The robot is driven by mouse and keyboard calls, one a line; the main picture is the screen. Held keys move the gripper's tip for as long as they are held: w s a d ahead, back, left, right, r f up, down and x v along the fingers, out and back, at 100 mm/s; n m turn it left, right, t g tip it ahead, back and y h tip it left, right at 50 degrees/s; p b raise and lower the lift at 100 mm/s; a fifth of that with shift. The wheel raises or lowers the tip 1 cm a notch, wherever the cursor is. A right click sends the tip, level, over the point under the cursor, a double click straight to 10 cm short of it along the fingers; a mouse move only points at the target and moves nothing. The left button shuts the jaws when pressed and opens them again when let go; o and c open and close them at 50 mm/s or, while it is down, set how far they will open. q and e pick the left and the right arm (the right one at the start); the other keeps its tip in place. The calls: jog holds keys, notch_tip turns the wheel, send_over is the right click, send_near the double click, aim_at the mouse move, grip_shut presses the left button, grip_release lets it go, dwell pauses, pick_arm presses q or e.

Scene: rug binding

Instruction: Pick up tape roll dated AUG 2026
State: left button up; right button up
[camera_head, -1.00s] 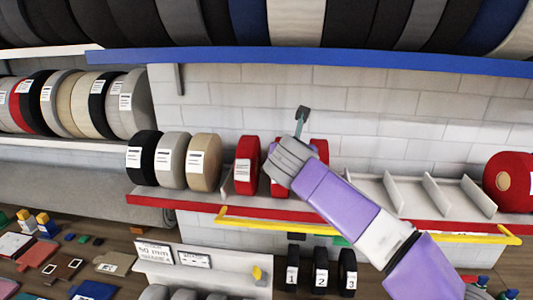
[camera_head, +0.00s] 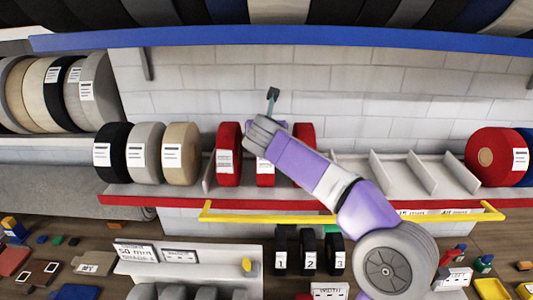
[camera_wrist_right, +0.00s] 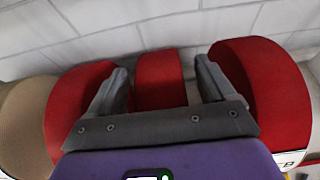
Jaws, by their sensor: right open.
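Three red tape rolls stand on the red-edged shelf in the head view: a left one (camera_head: 228,153), a middle one (camera_head: 265,172) and a right one (camera_head: 304,134). Their white labels are too small to read, so I cannot tell which is dated AUG 2026. My right gripper (camera_head: 262,132) is at the middle roll and hides its upper part. In the right wrist view, the right gripper (camera_wrist_right: 162,68) is open, with one finger on each side of the middle red roll (camera_wrist_right: 160,85). The neighbouring red rolls are close outside the fingers. My left gripper is not in view.
Black, grey and beige rolls (camera_head: 181,153) stand left of the red ones. Empty slots with grey dividers (camera_head: 388,172) lie to the right, then a larger red roll (camera_head: 490,157). A yellow rail (camera_head: 270,218) runs below the shelf front. A blue-edged shelf (camera_head: 290,42) is above.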

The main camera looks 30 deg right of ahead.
jog(key=shift+c, duration=0.3)
grip_shut()
jog(key=shift+a+r, duration=0.1)
jog(key=shift+r, duration=0.1)
